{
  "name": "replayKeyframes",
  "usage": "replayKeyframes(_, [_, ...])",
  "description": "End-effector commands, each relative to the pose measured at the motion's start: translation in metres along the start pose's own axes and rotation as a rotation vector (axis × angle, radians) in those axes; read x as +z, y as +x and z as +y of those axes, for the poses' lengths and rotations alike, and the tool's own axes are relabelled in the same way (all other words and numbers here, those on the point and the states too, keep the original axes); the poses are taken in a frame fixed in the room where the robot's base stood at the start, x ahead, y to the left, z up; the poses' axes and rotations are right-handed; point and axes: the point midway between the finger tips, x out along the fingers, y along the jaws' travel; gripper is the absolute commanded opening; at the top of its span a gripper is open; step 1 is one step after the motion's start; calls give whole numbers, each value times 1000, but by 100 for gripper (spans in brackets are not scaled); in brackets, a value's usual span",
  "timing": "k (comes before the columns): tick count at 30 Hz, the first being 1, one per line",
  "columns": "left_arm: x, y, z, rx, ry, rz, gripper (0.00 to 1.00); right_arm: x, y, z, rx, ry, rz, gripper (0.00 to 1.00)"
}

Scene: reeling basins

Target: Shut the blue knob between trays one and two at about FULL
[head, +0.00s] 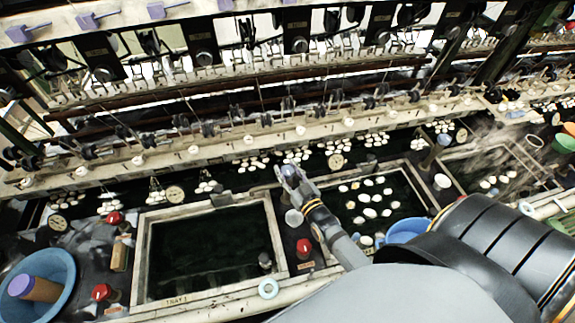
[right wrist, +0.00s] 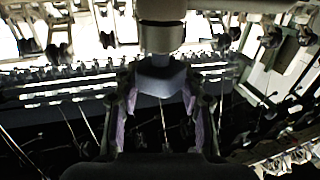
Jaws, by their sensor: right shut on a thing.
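My right gripper (head: 288,173) reaches in from the lower right of the head view to the far side of the basins, between tray one (head: 148,272) and the tray to its right, tray two (head: 419,184). It is shut on the blue knob (head: 290,170), which is small and mostly covered by the fingers. In the right wrist view the blue knob (right wrist: 160,76) sits between the two purple-padded fingers (right wrist: 160,105). The nearest round dial (head: 336,161) stands to its right; its marks are too small to read. My left gripper is out of view.
White cocoons float in tray two. A blue basin (head: 66,262) with a brown cylinder is at the left. The reeling frame rail (head: 215,147) runs behind the knob.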

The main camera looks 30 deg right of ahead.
Motion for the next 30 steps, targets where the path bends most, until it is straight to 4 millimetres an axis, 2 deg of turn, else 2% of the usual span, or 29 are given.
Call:
replayKeyframes(11, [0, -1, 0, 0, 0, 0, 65, 0, 0, 0, 4, -2, 1, 9])
replayKeyframes(12, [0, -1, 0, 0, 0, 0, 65, 0, 0, 0, 4, -2, 1, 43])
replayKeyframes(17, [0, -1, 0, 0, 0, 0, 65, 0, 0, 0, 4, -1, 1, 65])
replayKeyframes(26, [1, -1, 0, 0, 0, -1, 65, 0, -1, 0, 3, -1, 1, 65])
replayKeyframes(30, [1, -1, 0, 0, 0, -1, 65, 1, -18, 0, 3, -2, -1, 65])
